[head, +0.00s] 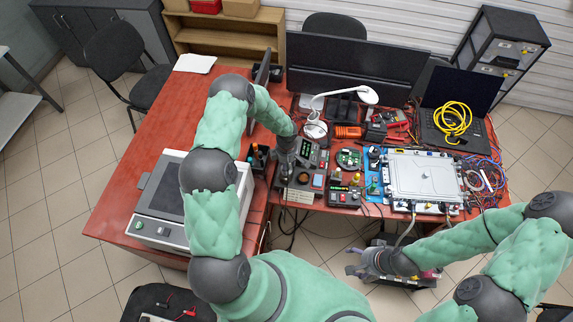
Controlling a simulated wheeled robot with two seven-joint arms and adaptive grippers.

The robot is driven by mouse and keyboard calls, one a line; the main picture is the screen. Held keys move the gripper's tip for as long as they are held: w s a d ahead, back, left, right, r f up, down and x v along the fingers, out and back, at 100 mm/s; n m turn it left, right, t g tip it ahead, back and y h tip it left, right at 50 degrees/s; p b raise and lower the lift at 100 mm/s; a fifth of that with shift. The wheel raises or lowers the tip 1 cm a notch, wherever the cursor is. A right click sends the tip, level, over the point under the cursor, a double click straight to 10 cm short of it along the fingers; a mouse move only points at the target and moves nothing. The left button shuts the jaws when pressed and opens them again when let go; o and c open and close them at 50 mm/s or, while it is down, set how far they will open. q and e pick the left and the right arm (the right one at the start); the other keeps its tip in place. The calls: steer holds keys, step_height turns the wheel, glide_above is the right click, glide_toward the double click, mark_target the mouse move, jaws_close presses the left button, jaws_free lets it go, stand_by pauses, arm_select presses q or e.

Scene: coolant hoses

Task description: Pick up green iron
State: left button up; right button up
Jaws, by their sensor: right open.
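No item is clearly recognisable as a green iron. A small green upright piece (374,187) stands among the devices on the red desk, left of the silver metal case; it is too small to identify. My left gripper (285,179) points down at the left end of these devices, beside a small console; its fingers are too dark and small to tell their state. My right gripper (355,261) is open and empty, pointing left, in front of the desk and below its front edge in the picture.
The silver case (424,175) fills the desk's right part, with loose wires beside it. A laptop (458,105) carries a yellow cable coil (453,119). A white lamp (345,96) and a wide monitor (350,68) stand behind. The left red desk (135,190) has bare room around a grey-white machine (170,205).

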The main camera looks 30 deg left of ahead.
arm_select(q)
jaws_close()
steer(key=shift+w+r, duration=0.1)
steer(key=shift+r, duration=0.05)
step_height(320, 180, up, 10)
steer(key=shift+f+b, duration=0.1)
steer(key=shift+b, duration=0.55)
stand_by(0.3)
